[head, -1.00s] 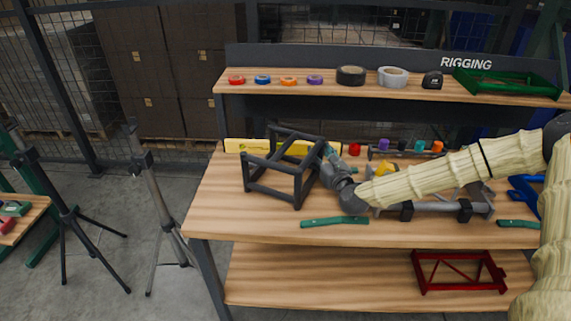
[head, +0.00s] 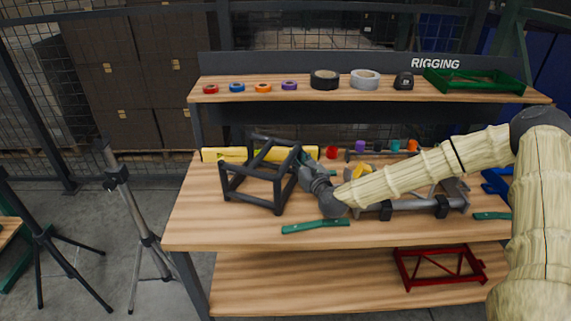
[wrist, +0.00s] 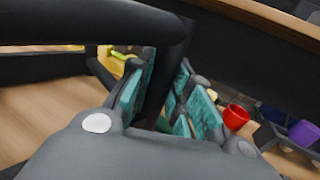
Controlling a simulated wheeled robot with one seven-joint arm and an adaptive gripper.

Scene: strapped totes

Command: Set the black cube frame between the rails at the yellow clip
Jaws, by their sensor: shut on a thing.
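The black cube frame (head: 252,203), made of open bars, is at the left part of the bench, in front of a long yellow bar. My gripper (head: 300,160) is shut on one of its bars at the right side. In the wrist view a dark bar of the frame (wrist: 90,25) crosses the top, and another stands between the teal finger pads (wrist: 165,95). I cannot tell whether the frame touches the bench. The yellow clip (head: 364,171) is right of my gripper, partly hidden by my arm. The grey rails (head: 412,205) lie behind and below my forearm, partly covered.
Green straps lie at the front (head: 316,226) and right (head: 491,216) of the wooden bench (head: 215,232). The yellow bar (head: 225,154) and several coloured rolls line the back. An upper shelf (head: 300,94) holds tapes and a green frame (head: 470,82). A tripod (head: 130,210) stands left.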

